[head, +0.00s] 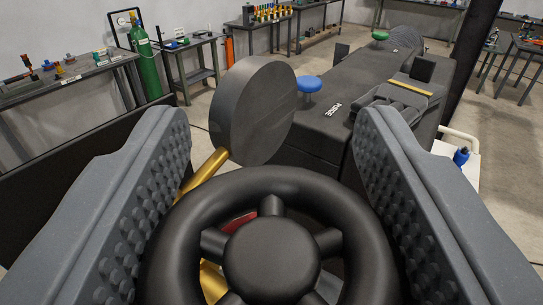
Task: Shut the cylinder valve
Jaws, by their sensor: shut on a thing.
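A black spoked handwheel (272,258) fills the bottom centre, seen from above. It appears to be the wheel of the cylinder valve. My gripper (275,125) is shut on this wheel, with one grey studded jaw against its left side and the other against its right side. Brass-coloured pipe (207,168) shows behind the wheel, and more brass and a bit of red show between the spokes. A dark grey round disc (252,110), like the back of a gauge, stands just beyond the wheel. The lower part of the wheel is cut off by the frame.
A dark machine casing (335,118) marked PURGE lies beyond, with a blue knob (309,84) and a green knob (380,36). A green cylinder (145,65) stands between benches at the far left. Bare floor (205,120) lies between the benches and the machine.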

